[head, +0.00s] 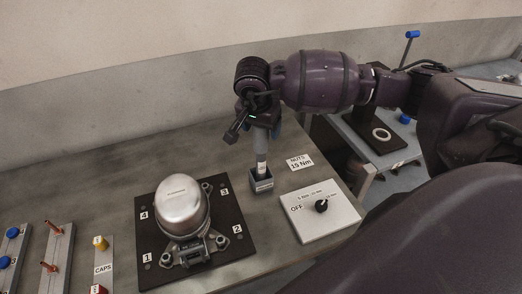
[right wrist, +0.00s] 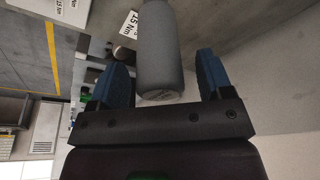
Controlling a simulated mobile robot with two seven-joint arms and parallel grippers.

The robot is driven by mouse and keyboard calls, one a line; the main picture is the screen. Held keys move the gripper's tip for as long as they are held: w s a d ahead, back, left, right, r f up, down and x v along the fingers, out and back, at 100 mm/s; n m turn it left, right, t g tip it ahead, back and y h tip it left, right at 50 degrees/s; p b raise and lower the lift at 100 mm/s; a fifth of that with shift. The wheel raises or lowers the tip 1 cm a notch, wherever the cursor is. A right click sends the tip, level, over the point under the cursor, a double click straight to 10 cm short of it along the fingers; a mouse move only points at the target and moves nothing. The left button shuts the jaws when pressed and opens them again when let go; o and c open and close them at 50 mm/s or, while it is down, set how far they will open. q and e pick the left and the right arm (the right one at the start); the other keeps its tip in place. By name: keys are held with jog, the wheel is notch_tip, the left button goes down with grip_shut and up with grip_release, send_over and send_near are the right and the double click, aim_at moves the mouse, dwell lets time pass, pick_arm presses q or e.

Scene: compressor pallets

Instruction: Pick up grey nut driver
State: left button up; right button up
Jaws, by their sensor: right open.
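The grey nut driver (head: 262,166) stands upright in a small dark square holder (head: 262,185) on the grey table. My right gripper (head: 262,130) is above the holder, pointing down, at the driver's upper part. In the right wrist view the driver's grey handle (right wrist: 160,55) lies between the two blue fingers of my right gripper (right wrist: 163,72). The fingers are open, with a visible gap on each side of the handle. The driver's lower end is hidden in the holder. My left gripper is not in view.
A "NUTS 15 Nm" label (head: 299,162) lies right of the holder. A white box with a black knob (head: 321,206) is in front of it. A silver compressor (head: 182,205) sits on a dark numbered plate (head: 234,246) to the left. Racks with caps (head: 104,267) are far left.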

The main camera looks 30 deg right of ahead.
jog(key=shift+w+d+f, duration=0.1)
jog(key=shift+d+f, duration=0.05)
jog(key=shift+f, duration=0.55)
jog(key=shift+c, duration=0.3)
jog(key=c, duration=1.2)
jog(key=shift+r, duration=0.1)
